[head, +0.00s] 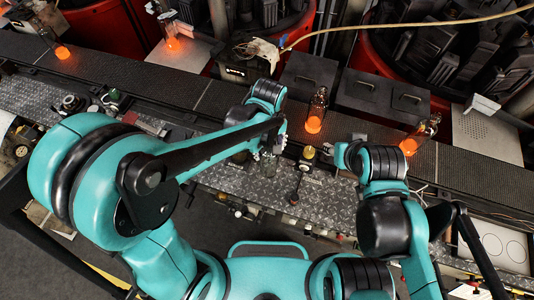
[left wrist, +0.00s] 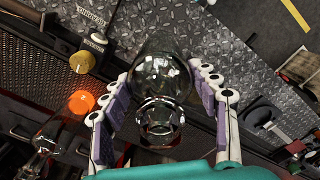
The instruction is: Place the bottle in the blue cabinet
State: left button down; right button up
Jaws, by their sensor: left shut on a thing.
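A clear glass bottle (left wrist: 160,80) is between the two purple-padded fingers of my left gripper in the left wrist view, neck end toward the camera. My left gripper (head: 270,150) is shut on it. In the head view the bottle (head: 267,166) shows small and partly hidden below the gripper, over the metal tread-plate ledge. My right gripper (head: 342,156) is at the ledge to the right; its fingers are too small to tell open from shut. No blue cabinet shows in either view.
A dark conveyor (head: 200,97) runs behind the ledge. Glowing orange-based bottles (head: 315,112) stand along it, another at the right (head: 419,136). A yellow knob (head: 309,152) and a black lever (head: 296,185) stand on the tread-plate ledge (head: 335,205) between my arms.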

pick_arm(q)
jog(key=shift+w+a+f, duration=0.15)
jog(key=shift+a+f, duration=0.05)
jog(key=shift+a, duration=0.05)
jog(key=shift+f, duration=0.25)
notch_tip(320, 180, down, 2)
jog(key=shift+f, duration=0.25)
jog(key=shift+f+b, duration=0.3)
jog(key=shift+f, duration=0.2)
jog(key=shift+f, duration=0.2)
jog(key=shift+c, duration=2.2)
grip_release()
